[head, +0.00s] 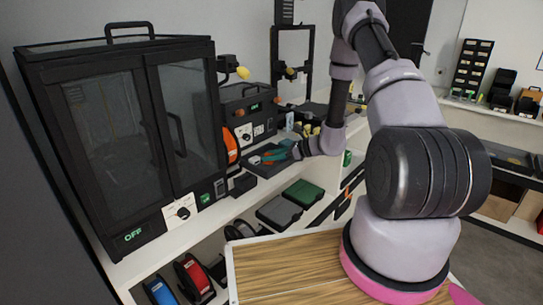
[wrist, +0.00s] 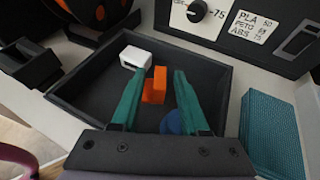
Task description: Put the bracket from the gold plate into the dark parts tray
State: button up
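The dark parts tray (wrist: 218,88) fills the middle of the wrist view; in the head view it is a small dark shape (head: 263,172) on the shelf. An orange part (wrist: 155,84), seemingly the bracket, is in the tray, between the teal fingers of my gripper (wrist: 157,76). The fingers are apart, with a visible gap on the right side of the orange part. In the head view my gripper (head: 272,156) is low over the tray. I cannot make out the gold plate in either view.
A white block (wrist: 136,58) and a blue round piece (wrist: 170,123) also lie in the tray. A teal textured box (wrist: 272,137) stands close to its right. A machine with a knob (wrist: 197,11) is behind. A large dark cabinet (head: 125,130) stands left.

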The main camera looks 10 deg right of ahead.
jog(key=shift+r, duration=0.15)
jog(key=shift+s+d+r, duration=0.1)
jog(key=shift+d+r, duration=0.05)
jog(key=shift+d, duration=0.1)
jog(key=v, duration=1.1)
jog(key=s+a+r+n+g+h, duration=0.1)
jog(key=s+a+r+n+g, duration=0.2)
jog(key=r, duration=0.4)
jog(key=s+a+r+n, duration=0.2)
jog(key=s+r+n, duration=0.25)
jog(key=r, duration=0.25)
jog(key=s+a+r+n+g+h, duration=0.1)
jog(key=s+a+r+n+g, duration=0.2)
jog(key=r, duration=0.4)
jog(key=s+d+r+n+t+h, duration=0.2)
jog(key=s+r+n+t+h, duration=0.1)
jog(key=s+r, duration=0.4)
jog(key=s+d+r+n+t+h, duration=0.2)
jog(key=s+r+n+t+h, duration=0.1)
jog(key=s+r+n, duration=0.3)
jog(key=shift+s+d+r+h, duration=0.35)
jog(key=shift+s+r+h, duration=0.35)
jog(key=shift+r, duration=0.1)
